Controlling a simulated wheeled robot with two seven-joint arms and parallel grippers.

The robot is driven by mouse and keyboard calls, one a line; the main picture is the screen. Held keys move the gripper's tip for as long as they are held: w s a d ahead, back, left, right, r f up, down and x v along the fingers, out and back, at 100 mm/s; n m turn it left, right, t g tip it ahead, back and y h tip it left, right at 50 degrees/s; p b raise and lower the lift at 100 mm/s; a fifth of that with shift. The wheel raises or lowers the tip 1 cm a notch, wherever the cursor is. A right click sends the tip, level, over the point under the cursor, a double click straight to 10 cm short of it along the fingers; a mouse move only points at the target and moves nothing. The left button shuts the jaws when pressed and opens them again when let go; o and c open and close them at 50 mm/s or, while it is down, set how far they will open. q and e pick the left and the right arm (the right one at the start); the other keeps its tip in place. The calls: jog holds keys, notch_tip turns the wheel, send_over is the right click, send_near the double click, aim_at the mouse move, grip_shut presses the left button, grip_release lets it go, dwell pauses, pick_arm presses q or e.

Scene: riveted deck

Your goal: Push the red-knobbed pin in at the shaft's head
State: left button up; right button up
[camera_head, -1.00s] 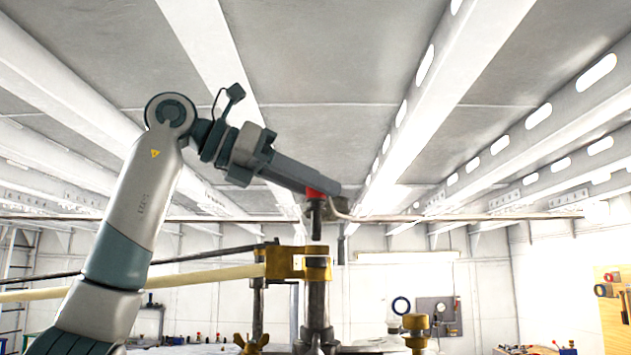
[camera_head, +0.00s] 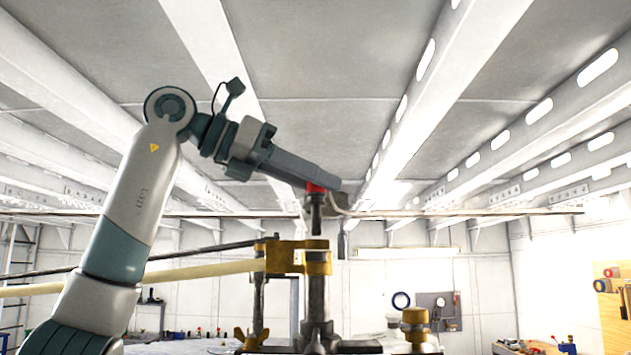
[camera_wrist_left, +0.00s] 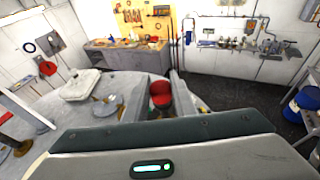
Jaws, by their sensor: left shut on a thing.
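The red-knobbed pin (camera_head: 316,214) hangs upright, its dark shank pointing down. My left gripper (camera_head: 322,186) comes in from the upper left, tilted down, and is shut on the red knob. The shaft's head is a brass-coloured fitting (camera_head: 318,262) on top of a dark grey upright shaft (camera_head: 317,298), directly below the pin. The pin's lower end is just above or at the top of the fitting; I cannot tell if it has entered a hole. The red knob (camera_wrist_left: 160,95) also shows in the left wrist view beyond the gripper's grey body. My right gripper is out of view.
A long pale bar (camera_head: 130,279) runs left from the brass fitting, with a dark rod above it. A brass knob (camera_head: 415,322) stands to the right of the shaft. Ceiling beams are overhead.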

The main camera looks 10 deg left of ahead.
aim_at(315, 202)
pick_arm(q)
jog(key=shift+f, duration=0.25)
jog(key=shift+f+b, duration=0.5)
jog(key=shift+f, duration=0.3)
dwell(0.7)
jog(key=shift+f+b, duration=0.5)
jog(key=shift+b, duration=0.1)
jog(key=shift+f+b, duration=0.75)
jog(key=shift+f, duration=0.3)
dwell(0.4)
jog(key=o, duration=1.1)
jog(key=shift+c, duration=0.2)
